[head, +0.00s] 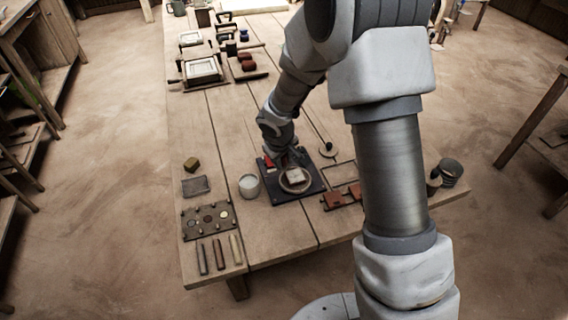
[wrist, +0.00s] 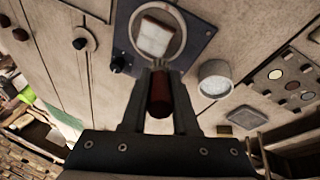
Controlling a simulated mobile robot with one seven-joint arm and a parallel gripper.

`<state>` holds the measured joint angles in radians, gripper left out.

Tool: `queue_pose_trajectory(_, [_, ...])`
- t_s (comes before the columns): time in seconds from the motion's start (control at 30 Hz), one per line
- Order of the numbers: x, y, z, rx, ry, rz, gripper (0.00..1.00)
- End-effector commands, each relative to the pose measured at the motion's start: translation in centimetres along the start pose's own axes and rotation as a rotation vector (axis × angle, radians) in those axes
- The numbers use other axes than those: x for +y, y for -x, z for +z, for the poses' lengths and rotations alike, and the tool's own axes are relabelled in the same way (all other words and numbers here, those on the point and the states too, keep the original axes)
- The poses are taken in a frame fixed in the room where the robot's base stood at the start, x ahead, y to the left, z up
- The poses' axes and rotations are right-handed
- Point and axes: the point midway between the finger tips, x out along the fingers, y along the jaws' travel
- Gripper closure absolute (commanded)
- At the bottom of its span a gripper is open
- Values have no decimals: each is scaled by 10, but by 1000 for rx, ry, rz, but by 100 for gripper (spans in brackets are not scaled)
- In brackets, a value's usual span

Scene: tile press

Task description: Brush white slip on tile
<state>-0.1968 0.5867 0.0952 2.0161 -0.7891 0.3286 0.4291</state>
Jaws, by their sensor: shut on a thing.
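A square tile (head: 295,176) with a mostly white top and a brown edge lies inside a round pale ring (head: 283,184) on a dark board (head: 273,196). In the wrist view the tile (wrist: 154,36) and ring (wrist: 130,37) are just beyond my fingertips. My gripper (wrist: 160,72) is shut on a dark red cylindrical handle (wrist: 160,95). The handle's far end is hidden between the fingers, so I cannot tell what it carries. A pot with a white top (head: 249,185), maybe slip, stands left of the board. It also shows in the wrist view (wrist: 215,78).
A plate of round swatches (head: 209,218) and several rods (head: 219,254) lie front left. Frames and blocks (head: 203,70) stand at the back. Bare table lies between.

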Motion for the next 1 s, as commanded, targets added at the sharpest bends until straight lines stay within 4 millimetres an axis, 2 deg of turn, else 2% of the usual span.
queue_pose_trajectory(0.03, [1,8,-3,2,1,-1,100])
queue_pose_trajectory(0.5, [9,45,-17,0,-3,0,100])
queue_pose_trajectory(1.0, [10,47,-18,0,-3,0,100])
